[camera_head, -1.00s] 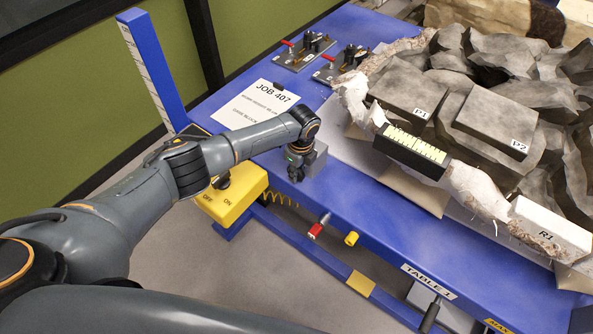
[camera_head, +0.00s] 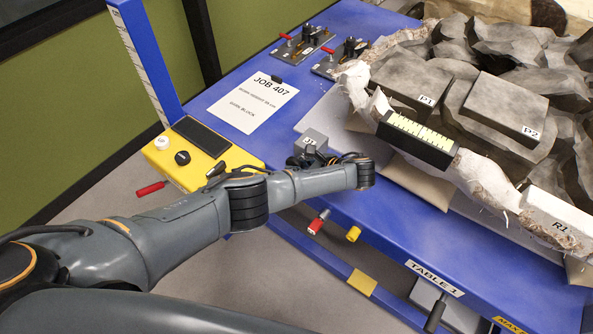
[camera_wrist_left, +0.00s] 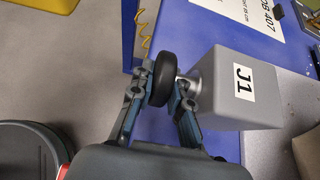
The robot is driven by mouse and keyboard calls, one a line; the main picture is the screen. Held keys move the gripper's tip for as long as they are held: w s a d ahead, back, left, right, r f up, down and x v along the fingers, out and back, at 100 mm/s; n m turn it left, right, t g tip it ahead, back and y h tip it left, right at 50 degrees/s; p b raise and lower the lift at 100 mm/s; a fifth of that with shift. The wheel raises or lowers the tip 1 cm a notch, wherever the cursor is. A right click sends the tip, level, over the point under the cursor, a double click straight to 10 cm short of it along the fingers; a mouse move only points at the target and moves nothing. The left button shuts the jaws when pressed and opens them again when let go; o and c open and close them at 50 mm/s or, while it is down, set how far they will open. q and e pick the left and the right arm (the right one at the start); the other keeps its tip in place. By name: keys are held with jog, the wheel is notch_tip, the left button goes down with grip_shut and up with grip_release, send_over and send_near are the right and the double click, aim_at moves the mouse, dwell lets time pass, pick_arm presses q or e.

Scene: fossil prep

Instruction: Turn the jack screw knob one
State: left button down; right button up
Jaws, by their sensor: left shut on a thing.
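The jack is a grey block labelled J1 (camera_wrist_left: 238,85), standing near the edge of the blue table; it also shows in the head view (camera_head: 311,139). Its jack screw knob (camera_wrist_left: 165,72) is a black round disc on a short metal stem at the block's side. My left gripper (camera_wrist_left: 162,88) has one finger on each side of the knob and is shut on it. In the head view my own wrist largely hides the knob and the fingers. My right gripper is not in view.
A yellow switch box (camera_head: 160,160) sits left of my forearm. Red (camera_head: 318,222) and yellow (camera_head: 353,233) fittings stick out below the table edge.

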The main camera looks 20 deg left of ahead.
pick_arm(q)
jog(key=y+b, duration=0.1)
jog(key=t+y+b, duration=0.1)
jog(key=b, duration=0.1)
jog(key=shift+d+f+y+b, duration=0.1)
jog(key=shift+f+y+b, duration=0.2)
jog(key=shift+f+y, duration=0.1)
jog(key=shift+r+t+y+b, duration=0.2)
jog(key=shift+t+y+b, duration=0.1)
jog(key=shift+y+b, duration=0.5)
jog(key=c, duration=1.6)
grip_release()
jog(key=shift+o, duration=0.2)
